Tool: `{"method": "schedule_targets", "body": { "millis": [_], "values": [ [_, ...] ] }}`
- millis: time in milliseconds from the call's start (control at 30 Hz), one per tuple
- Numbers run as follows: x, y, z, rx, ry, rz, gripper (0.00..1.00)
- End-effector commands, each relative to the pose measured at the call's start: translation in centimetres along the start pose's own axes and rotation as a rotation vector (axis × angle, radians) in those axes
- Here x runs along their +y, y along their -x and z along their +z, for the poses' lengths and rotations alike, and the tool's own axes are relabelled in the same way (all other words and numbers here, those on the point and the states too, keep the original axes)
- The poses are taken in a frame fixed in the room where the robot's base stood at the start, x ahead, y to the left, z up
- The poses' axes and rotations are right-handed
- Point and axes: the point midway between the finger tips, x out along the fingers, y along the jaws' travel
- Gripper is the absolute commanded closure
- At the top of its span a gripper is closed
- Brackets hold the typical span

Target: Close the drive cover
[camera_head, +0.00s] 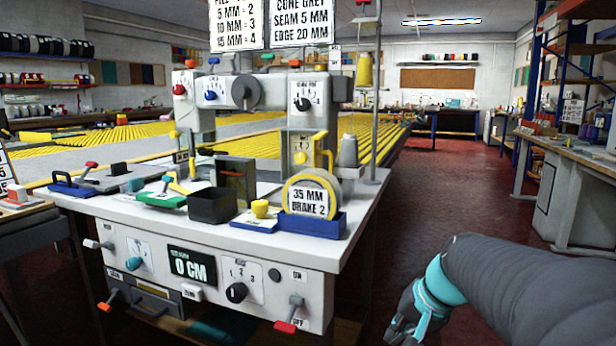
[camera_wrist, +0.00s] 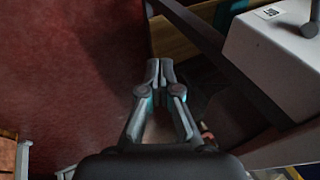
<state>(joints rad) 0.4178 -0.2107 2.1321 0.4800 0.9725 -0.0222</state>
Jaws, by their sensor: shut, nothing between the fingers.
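The binding machine (camera_head: 305,110) stands on a white bench at the left centre of the head view. I cannot tell for certain which part is the drive cover. A pale column housing with a yellow latch-like part (camera_head: 300,157) shows above the tape roll, and a dark brown upright box (camera_head: 236,180) stands left of it. My gripper (camera_head: 402,328) is low at the bottom right, beside the bench and apart from it. In the wrist view my gripper (camera_wrist: 160,72) is shut and empty, over the red floor and near a dark bench leg.
The white bench front (camera_head: 205,262) carries knobs, a 0 CM display and a red lever (camera_head: 290,318). A black bin (camera_head: 212,205) and a blue tape holder (camera_head: 313,222) stand on top. A workbench (camera_head: 575,150) is at the right. Red floor (camera_head: 440,200) lies open between.

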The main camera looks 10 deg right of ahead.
Motion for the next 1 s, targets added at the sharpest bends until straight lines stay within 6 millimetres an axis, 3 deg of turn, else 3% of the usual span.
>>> {"method": "schedule_targets", "body": {
  "millis": [133,267,400,500,600,700,833,1000],
  "values": [
    [-1.9,-0.2,-7.2,0.011,-0.184,-0.2,1.0],
    [-4.2,1.3,-13.8,0.041,-0.304,-0.413,1.0],
    [-7.3,4.9,-19.8,0.082,-0.369,-0.657,1.0],
    [-10.4,8.4,-22.4,0.105,-0.367,-0.82,1.0],
    [-13.0,12.3,-23.5,0.128,-0.342,-0.95,1.0],
    [-14.3,14.4,-23.8,0.135,-0.329,-1.032,1.0],
    [-15.0,15.1,-23.7,0.129,-0.316,-1.074,1.0],
    [-16.4,14.3,-24.0,0.129,-0.308,-1.071,1.0]
  ]
}}
